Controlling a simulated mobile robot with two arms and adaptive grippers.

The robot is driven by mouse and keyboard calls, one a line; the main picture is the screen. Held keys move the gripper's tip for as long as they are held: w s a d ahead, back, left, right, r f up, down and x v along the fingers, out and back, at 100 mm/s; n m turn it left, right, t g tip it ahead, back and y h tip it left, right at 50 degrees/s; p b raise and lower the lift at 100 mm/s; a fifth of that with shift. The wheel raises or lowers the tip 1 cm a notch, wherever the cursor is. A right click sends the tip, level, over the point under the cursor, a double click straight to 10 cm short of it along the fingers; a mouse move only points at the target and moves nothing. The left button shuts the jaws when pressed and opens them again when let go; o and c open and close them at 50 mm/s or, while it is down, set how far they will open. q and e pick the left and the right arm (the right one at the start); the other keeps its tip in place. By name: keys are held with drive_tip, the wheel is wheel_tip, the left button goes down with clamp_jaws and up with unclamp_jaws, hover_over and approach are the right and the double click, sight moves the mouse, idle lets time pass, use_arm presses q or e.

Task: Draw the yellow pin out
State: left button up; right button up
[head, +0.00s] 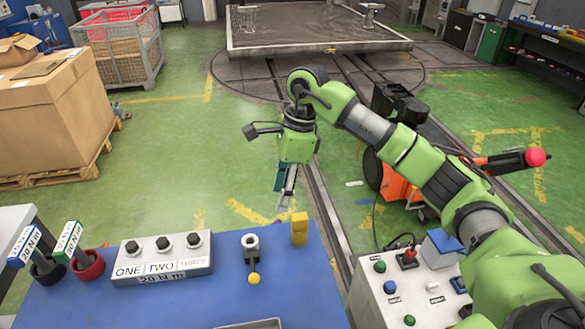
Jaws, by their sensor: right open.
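No thing in view can be told for certain as the yellow pin. A yellow ball knob (254,279) sits at the near end of a short black piece with a pale ring (250,242) at its far end, on the blue table. A yellow block (300,229) stands upright at the table's far edge. My right gripper (284,188) hangs pointing down, open and empty, above and beyond the table's far edge, apart from both yellow things. My left gripper is out of view.
A grey block (164,260) with three bolts labelled ONE, TWO, THREE lies on the blue table (205,304). Two torque tools stand in holders (86,266) at left. A control box (402,291) with buttons is at right. Green floor and a rail turntable (435,75) lie beyond.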

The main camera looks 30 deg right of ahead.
drive_tip(key=r+h, duration=0.1)
drive_tip(key=h, duration=0.1)
hover_over(300, 216)
drive_tip(key=shift+h, duration=0.3)
wheel_tip(300, 216, down, 12)
drive_tip(key=p, duration=0.3)
drive_tip(key=shift+a+p, duration=0.1)
drive_tip(key=shift+p, duration=0.25)
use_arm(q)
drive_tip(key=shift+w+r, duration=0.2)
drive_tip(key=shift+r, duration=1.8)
use_arm(e)
drive_tip(key=shift+f+n, duration=0.3)
drive_tip(key=shift+f, duration=0.4)
clamp_jaws()
